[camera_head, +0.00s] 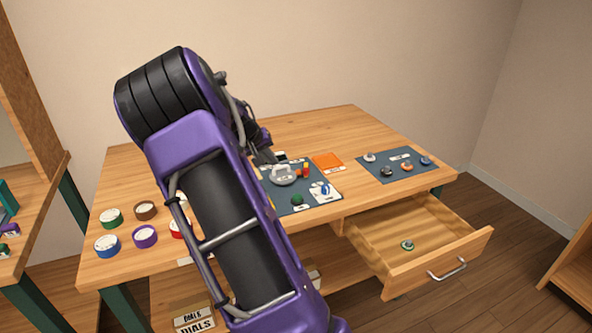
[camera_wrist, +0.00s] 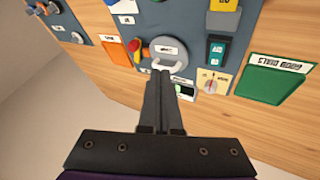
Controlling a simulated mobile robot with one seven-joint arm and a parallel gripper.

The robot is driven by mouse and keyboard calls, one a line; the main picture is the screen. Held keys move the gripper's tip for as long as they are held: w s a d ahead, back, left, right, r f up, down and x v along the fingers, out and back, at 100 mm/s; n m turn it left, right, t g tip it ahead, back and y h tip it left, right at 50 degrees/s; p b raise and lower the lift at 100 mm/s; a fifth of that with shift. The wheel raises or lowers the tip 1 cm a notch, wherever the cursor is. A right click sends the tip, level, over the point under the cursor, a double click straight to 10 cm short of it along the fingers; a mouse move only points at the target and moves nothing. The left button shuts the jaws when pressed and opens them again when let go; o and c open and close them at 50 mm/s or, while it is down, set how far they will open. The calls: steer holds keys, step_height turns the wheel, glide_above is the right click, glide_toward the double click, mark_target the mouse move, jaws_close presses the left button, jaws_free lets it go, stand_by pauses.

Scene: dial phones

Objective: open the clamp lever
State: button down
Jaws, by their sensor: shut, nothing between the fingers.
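A grey round fitting with an arched handle and a white label, which looks like the clamp lever (camera_wrist: 178,62), sits on the dark blue board (camera_head: 315,207). In the head view the grey fitting (camera_head: 283,175) is near the board's left edge. My gripper (camera_wrist: 160,70) is shut and empty, its fingertips pointing at the near edge of this fitting. Whether they touch it I cannot tell. A red, yellow and orange piece (camera_wrist: 136,48) is beside the fitting. In the head view my arm hides part of the board.
A second board (camera_head: 398,165) holds several knobs. Several coloured dials (camera_head: 110,217) lie at left.

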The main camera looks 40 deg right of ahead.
steer(key=b+x, duration=0.1)
steer(key=x, duration=0.8)
steer(key=shift+d+f, duration=0.2)
steer(key=d, duration=0.3)
steer(key=shift+s+f, duration=0.2)
steer(key=shift+s, duration=0.2)
steer(key=shift+s+d, duration=0.1)
steer(key=shift+d, duration=0.45)
steer(key=shift+s, duration=0.1)
